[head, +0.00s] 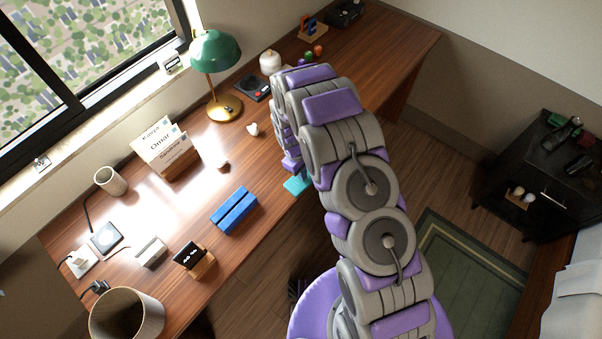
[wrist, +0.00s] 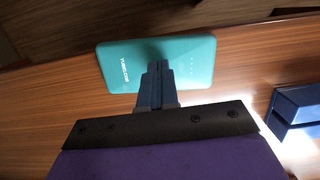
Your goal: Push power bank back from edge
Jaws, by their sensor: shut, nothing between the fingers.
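The power bank (wrist: 192,62) is a flat teal slab with rounded corners and white print. It lies on the wooden desk (wrist: 50,110) close to the desk's front edge, with its far long side about at that edge; I cannot tell whether any of it overhangs. In the head view the power bank (head: 295,186) shows only partly below my arm. My gripper (wrist: 158,66) is shut and empty, its fingertips over the middle of the power bank's near side. I cannot tell whether they touch it. In the head view the fingers are largely hidden by my arm.
A blue block-like stand (head: 234,211) is left of the power bank and also shows in the wrist view (wrist: 298,108). A clock on a wooden stand (head: 194,259), a green lamp (head: 216,55) and a card display (head: 165,150) stand on the desk. Floor lies beyond the front edge.

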